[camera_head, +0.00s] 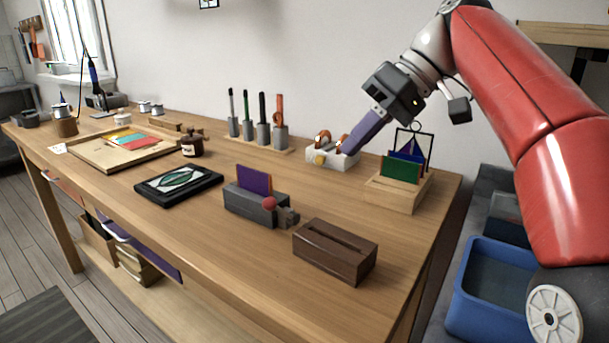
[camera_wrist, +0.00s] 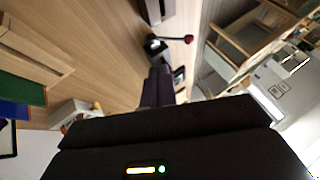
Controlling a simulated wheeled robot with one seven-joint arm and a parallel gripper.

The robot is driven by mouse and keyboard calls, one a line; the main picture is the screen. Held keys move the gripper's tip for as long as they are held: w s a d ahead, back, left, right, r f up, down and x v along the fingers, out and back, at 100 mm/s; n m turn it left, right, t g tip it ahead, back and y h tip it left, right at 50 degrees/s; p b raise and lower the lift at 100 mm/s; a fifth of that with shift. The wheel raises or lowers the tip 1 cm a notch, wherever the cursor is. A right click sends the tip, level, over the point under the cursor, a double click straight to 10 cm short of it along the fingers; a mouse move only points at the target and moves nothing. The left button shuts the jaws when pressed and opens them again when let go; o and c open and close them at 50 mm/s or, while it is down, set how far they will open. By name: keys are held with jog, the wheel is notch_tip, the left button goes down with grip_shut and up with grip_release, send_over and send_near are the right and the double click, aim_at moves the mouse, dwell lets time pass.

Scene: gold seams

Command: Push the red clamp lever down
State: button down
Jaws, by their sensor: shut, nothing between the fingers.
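The red clamp lever's round knob (camera_head: 270,203) shows at the front of a grey clamp block (camera_head: 240,203). The block stands on the workbench and has a purple sheet (camera_head: 254,179) upright in it. In the wrist view the red knob (camera_wrist: 188,38) is on a thin dark stem sticking out from the clamp. I cannot tell the lever's exact angle. My gripper (camera_head: 346,152) is shut and empty, its purple fingers pointing down and left. It is behind and to the right of the clamp, apart from the lever. Its fingers (camera_wrist: 158,85) also show in the wrist view.
A dark brown slotted box (camera_head: 335,254) stands right of the clamp. A white box (camera_head: 343,161) is close by my fingertips. A wooden rack (camera_head: 402,197) holding coloured sheets stands to the right. A black framed panel (camera_head: 200,190) lies left of the clamp.

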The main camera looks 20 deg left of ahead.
aim_at(279, 208)
jog(key=b+x, duration=0.1)
jog(key=x, duration=0.9)
jog(key=shift+s+a+r, duration=0.15)
jog(key=shift+s+a, duration=0.2)
jog(key=shift+s, duration=0.2)
jog(key=shift+s+a+r, duration=0.1)
jog(key=shift+s+a, duration=0.2)
jog(key=shift+s, duration=0.25)
jog(key=shift+s+a+r, duration=0.15)
jog(key=shift+s+a, duration=0.2)
jog(key=shift+s, duration=0.25)
jog(key=shift+s+a+t+b, duration=0.15)
jog(key=shift+s+t+b, duration=0.25)
jog(key=shift+t+b, duration=0.15)
jog(key=s+f+t+b, duration=0.1)
jog(key=n+t+h+b, duration=0.1)
jog(key=shift+s+a+f+b, duration=0.2)
jog(key=shift+s+f+b, duration=0.15)
jog(key=shift+f+b, duration=0.05)
jog(key=t+b, duration=0.1)
jog(key=s+f+t, duration=0.1)
jog(key=n+t+h+b, duration=0.1)
jog(key=shift+s+a+f+t+b, duration=0.25)
jog(key=shift+f+b, duration=0.05)
jog(key=shift+f, duration=0.25)
jog(key=shift+s+a+f, duration=0.1)
jog(key=shift+s, duration=0.1)
